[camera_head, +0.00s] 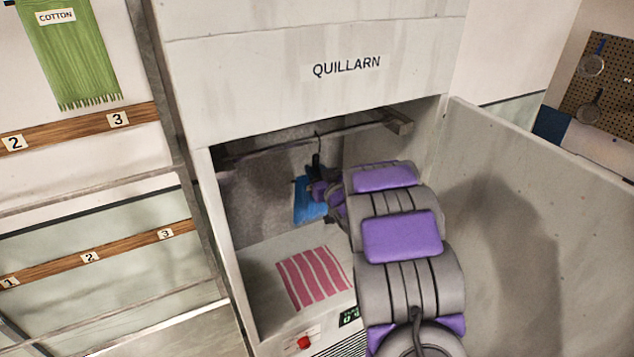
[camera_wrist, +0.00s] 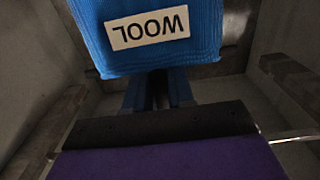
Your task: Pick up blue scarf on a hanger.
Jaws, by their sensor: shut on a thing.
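The blue scarf (camera_head: 305,207) is inside the open cabinet marked QUILLARN, below a rail, partly hidden by my gripper and arm. A dark hanger hook (camera_head: 318,143) shows above it at the rail. In the wrist view the blue scarf (camera_wrist: 206,22) fills the upper middle, with a WOOL label (camera_wrist: 147,29) upside down. My gripper (camera_head: 322,188) reaches into the cabinet and is shut at the scarf's hanger. The exact grip point is hidden. I cannot tell whether the hook still rests on the rail.
The cabinet's rail (camera_head: 270,149) crosses its upper part. A red-striped cloth (camera_head: 313,278) lies on the cabinet floor. The open door (camera_head: 545,200) stands close on the right of my arm. A green COTTON scarf (camera_head: 70,55) hangs left, above numbered wooden strips (camera_head: 75,131).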

